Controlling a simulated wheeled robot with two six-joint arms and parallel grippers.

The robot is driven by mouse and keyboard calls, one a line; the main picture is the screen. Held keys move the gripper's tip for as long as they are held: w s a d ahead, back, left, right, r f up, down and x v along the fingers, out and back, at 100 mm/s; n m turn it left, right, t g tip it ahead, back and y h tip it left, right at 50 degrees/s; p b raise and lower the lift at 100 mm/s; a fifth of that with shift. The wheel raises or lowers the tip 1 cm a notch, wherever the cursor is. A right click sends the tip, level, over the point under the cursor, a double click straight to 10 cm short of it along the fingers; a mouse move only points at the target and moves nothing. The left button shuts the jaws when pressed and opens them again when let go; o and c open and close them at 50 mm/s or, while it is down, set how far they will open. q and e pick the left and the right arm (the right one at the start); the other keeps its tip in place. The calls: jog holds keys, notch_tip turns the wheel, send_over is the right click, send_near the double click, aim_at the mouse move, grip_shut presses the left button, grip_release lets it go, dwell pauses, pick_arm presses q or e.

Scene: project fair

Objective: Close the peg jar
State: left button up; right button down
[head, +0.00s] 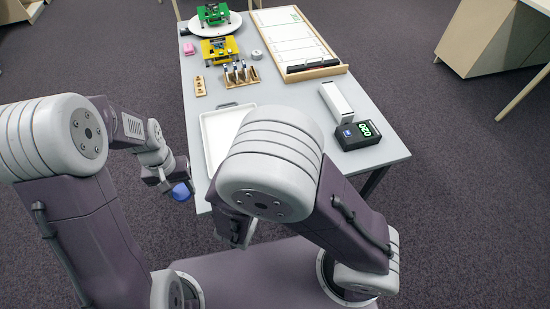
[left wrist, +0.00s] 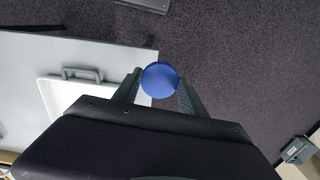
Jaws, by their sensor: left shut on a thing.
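My left gripper (head: 178,188) is shut on a round blue lid (head: 181,192), held past the table's left edge with floor below it in the picture. In the left wrist view the blue lid (left wrist: 160,79) sits between the two fingertips, its flat round face toward the camera. I cannot make out a peg jar for certain; a small round grey-white object (head: 257,54) stands far back on the table.

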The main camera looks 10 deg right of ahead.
pick_arm(q)
jog(key=shift+s, duration=0.3)
jog(key=shift+s+r+m, duration=0.5)
jog(key=shift+s+r, duration=0.15)
jog(key=shift+s, duration=0.25)
jog(key=r, duration=0.2)
jog(key=w+r+m, duration=0.1)
jog(key=shift+d+r, duration=0.25)
jog(key=w+d+r+m, duration=0.3)
jog(key=d+r+m, duration=0.2)
jog(key=d+r, duration=0.75)
jog(key=s+d+r+m, duration=0.5)
jog(key=d+r, duration=0.4)
jog(key=d, duration=0.3)
jog(key=shift+d, duration=0.2)
